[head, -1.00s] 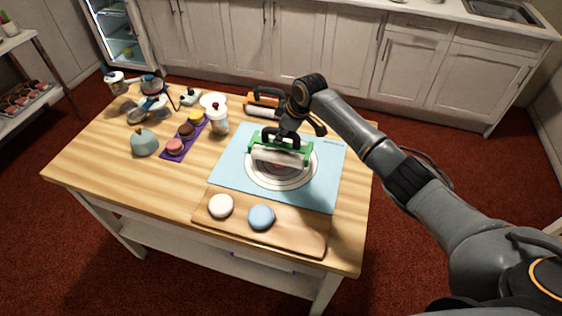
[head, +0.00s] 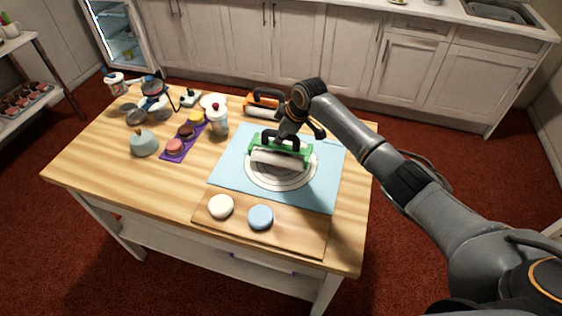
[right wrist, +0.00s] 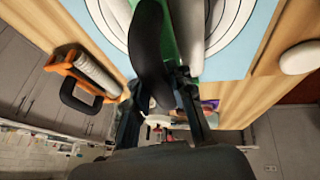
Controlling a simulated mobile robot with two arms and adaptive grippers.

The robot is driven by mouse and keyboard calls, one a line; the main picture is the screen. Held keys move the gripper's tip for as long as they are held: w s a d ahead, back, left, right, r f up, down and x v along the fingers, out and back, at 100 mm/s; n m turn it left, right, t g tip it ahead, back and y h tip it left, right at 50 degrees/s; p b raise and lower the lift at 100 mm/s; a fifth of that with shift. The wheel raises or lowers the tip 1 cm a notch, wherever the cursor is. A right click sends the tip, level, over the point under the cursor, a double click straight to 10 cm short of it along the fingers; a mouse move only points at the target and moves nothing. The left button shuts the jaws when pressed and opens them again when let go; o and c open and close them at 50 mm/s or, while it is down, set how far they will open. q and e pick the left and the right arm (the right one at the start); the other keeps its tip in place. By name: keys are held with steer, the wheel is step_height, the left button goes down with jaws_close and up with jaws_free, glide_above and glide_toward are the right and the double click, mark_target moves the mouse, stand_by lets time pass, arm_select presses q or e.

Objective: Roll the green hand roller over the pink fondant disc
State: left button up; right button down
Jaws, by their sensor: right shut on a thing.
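The green hand roller (head: 293,149) has a black handle and a pale cylinder. It sits over the ringed circles of the light blue mat (head: 232,165), and its cylinder (right wrist: 187,28) also shows in the right wrist view. My right gripper (head: 290,137) is shut on the roller's handle from above. I cannot make out a pink fondant disc on the mat; the roller covers part of the circles. Whether the cylinder touches the surface is hard to tell. My left gripper is not in view.
A wooden board (head: 300,235) bears a white round (head: 220,206) and a blue round (head: 260,217) in front of the mat. An orange roller (head: 262,105) lies behind it. A purple strip (head: 185,143) with small cakes and a shaker bottle (head: 217,121) stand left.

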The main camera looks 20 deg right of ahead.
steer(key=shift+s+f, duration=0.25)
steer(key=shift+f, duration=0.2)
steer(key=shift+w+d, duration=0.1)
steer(key=shift+d, duration=0.1)
steer(key=shift+w+d+f, duration=0.1)
steer(key=shift+f, duration=0.25)
steer(key=shift+f, duration=0.1)
stand_by(0.5)
